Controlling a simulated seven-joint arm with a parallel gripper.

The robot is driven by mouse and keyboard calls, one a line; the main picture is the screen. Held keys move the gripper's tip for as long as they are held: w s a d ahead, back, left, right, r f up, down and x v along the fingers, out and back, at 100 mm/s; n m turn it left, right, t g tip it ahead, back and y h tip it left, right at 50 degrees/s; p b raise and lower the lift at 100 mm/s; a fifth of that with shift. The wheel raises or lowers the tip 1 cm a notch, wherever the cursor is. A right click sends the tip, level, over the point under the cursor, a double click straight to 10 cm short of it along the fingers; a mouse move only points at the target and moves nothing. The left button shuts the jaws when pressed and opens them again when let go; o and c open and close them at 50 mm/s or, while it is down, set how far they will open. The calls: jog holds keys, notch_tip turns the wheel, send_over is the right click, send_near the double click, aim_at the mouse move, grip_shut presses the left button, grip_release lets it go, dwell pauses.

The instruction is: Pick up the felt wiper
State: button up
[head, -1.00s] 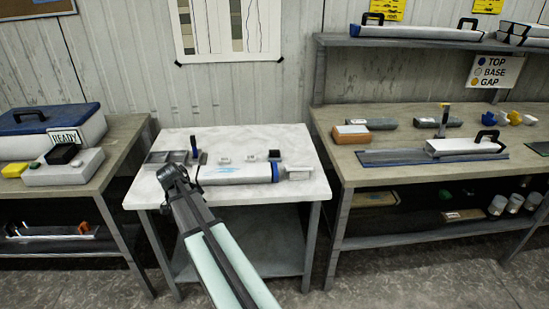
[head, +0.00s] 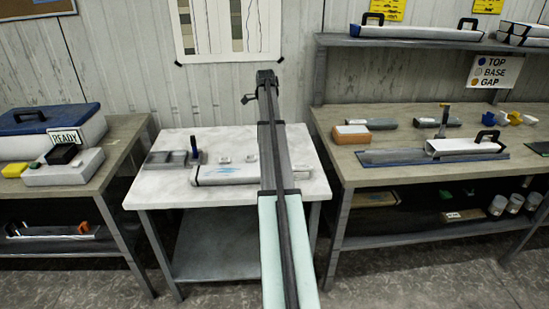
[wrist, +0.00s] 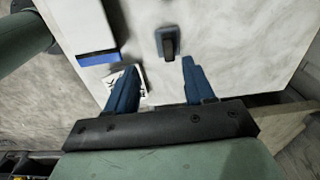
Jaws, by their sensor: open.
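A small dark grey-blue block with a dark upright grip, which looks like the felt wiper (wrist: 167,42), stands on the white table top in the wrist view. It lies beyond my gripper (wrist: 159,78), roughly between the lines of its two blue fingers and apart from them. The fingers are spread, with nothing between them. In the head view my arm hides the wiper, and my gripper (head: 267,79) shows over the back of the table. The fingers cannot be made out there.
A white core liner (head: 228,174) lies on the white table (head: 160,192); its blue end (wrist: 99,58) shows in the wrist view. A black-and-white label (wrist: 138,78) is partly behind the left finger. A blue-handled tool (head: 195,151) and grey tray (head: 165,159) stand at left.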

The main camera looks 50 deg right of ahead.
jog(key=d+f, duration=0.1)
jog(key=f, duration=0.1)
jog(key=d+f, duration=0.1)
jog(key=f, duration=0.2)
jog(key=d+f, duration=0.1)
jog(key=f, duration=0.2)
jog(key=shift+s+f, duration=0.15)
jog(key=shift+s, duration=0.2)
jog(key=shift+s+f, duration=0.2)
jog(key=shift+f, duration=2.4)
grip_shut()
